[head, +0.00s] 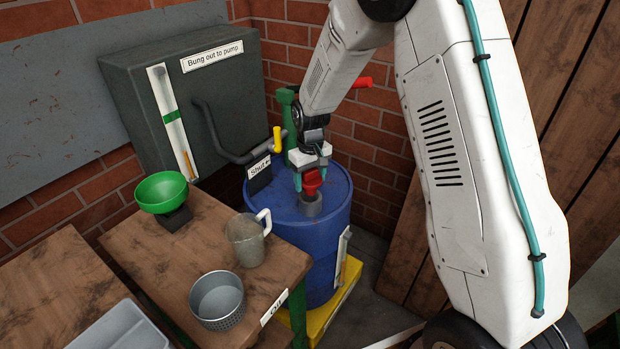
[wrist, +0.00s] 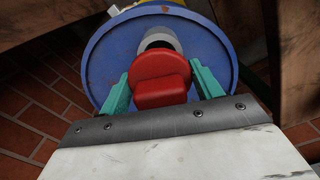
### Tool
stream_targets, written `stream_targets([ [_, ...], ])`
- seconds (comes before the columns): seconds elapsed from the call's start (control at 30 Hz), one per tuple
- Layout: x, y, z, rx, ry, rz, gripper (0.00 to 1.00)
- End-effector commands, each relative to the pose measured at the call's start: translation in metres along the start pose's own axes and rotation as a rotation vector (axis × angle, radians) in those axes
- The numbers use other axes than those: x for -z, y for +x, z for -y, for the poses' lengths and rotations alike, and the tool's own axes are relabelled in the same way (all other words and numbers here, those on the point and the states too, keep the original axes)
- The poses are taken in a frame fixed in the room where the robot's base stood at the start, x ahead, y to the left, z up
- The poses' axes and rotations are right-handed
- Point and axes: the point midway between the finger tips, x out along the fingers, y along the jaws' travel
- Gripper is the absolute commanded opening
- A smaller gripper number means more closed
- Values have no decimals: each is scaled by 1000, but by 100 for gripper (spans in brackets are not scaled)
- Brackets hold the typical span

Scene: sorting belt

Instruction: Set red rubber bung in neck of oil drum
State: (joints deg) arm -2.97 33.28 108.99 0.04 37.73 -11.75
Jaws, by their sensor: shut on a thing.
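The red rubber bung (head: 313,179) is held between the teal fingers of my gripper (head: 312,178) above the blue oil drum (head: 321,240). The bung also shows in the wrist view (wrist: 160,80), between both fingertips of my gripper (wrist: 160,82). The drum's grey neck (head: 310,205) stands up from the drum top just below the bung. In the wrist view the neck's dark opening (wrist: 158,43) shows partly beyond the bung, so the bung appears offset from it. The bung's lower end is hidden, and I cannot tell whether it touches the neck.
A green hand pump (head: 287,110) with a red handle stands behind the drum. A wooden bench (head: 165,262) at left holds a green funnel (head: 161,191), a clear jug (head: 245,240) and a grey perforated pot (head: 217,299). A dark tank (head: 190,95) with a pipe stands behind.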

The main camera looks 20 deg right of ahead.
Motion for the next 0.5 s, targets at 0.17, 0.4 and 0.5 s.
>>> stream_targets([
  [0.17, 0, 1, 0, 0, 0, 0, 48],
  [0.4, 0, 9, 0, 0, 0, 2, 48],
  [0.5, 0, 13, 0, 0, 0, 2, 48],
])
